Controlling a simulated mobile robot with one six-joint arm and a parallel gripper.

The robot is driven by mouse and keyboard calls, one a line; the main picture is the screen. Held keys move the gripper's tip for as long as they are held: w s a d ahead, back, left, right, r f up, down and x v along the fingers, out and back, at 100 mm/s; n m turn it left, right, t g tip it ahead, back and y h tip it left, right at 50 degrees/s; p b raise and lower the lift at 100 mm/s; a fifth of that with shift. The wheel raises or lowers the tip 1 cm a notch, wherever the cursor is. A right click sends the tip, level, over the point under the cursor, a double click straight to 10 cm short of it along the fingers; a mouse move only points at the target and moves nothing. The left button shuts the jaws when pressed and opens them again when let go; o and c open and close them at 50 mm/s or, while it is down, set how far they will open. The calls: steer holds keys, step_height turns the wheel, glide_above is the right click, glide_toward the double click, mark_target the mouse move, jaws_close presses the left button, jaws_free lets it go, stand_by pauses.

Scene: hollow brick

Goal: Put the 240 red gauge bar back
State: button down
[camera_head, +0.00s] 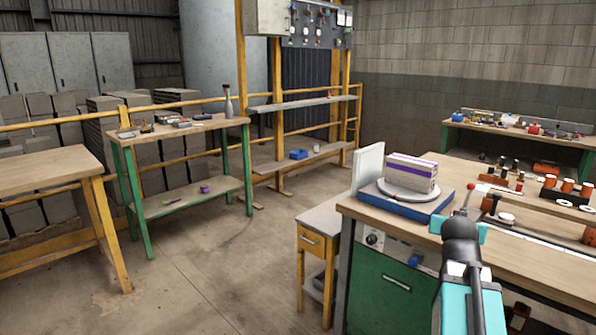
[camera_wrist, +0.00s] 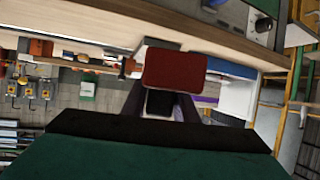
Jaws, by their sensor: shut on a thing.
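My gripper (camera_wrist: 174,104) is shut on a red bar, the red gauge bar (camera_wrist: 175,68), whose red end face fills the middle of the wrist view. In the head view my gripper (camera_head: 462,212) is above the near edge of the workbench (camera_head: 520,225) at the right, and a small red tip (camera_head: 470,187) shows just above it. My gripper and arm hide most of the bar there, and any size marking is not readable. I cannot make out an empty place for the bar.
A pale block with purple bands (camera_head: 410,172) stands on a round plate on a blue base (camera_head: 400,201) at the bench's left end. Orange-topped cylinders (camera_head: 567,186) and small parts stand at the right. Open floor (camera_head: 230,270) lies left of the bench.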

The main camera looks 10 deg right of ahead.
steer(key=w+a+f+n+t+y, duration=0.1)
steer(key=w+a+n+y, duration=0.2)
steer(key=a, duration=0.9)
steer(key=w+a+f+n+t+y, duration=0.15)
steer(key=w+a, duration=0.35)
steer(key=a, duration=0.7)
steer(key=w+a+f+n+t+y, duration=0.1)
steer(key=w+a+n+y, duration=0.25)
steer(key=a, duration=0.95)
step_height(320, 180, down, 10)
steer(key=m+b, duration=0.1)
steer(key=b, duration=0.9)
step_height(320, 180, up, 24)
steer(key=p, duration=2.3)
steer(key=shift+w+d+f, duration=0.2)
steer(key=shift+w+d, duration=0.15)
steer(key=shift+w, duration=0.1)
steer(key=shift+d+g, duration=0.2)
steer(key=shift+g, duration=0.05)
steer(key=d, duration=0.6)
steer(key=shift+d, duration=0.4)
steer(key=shift+s, duration=0.1)
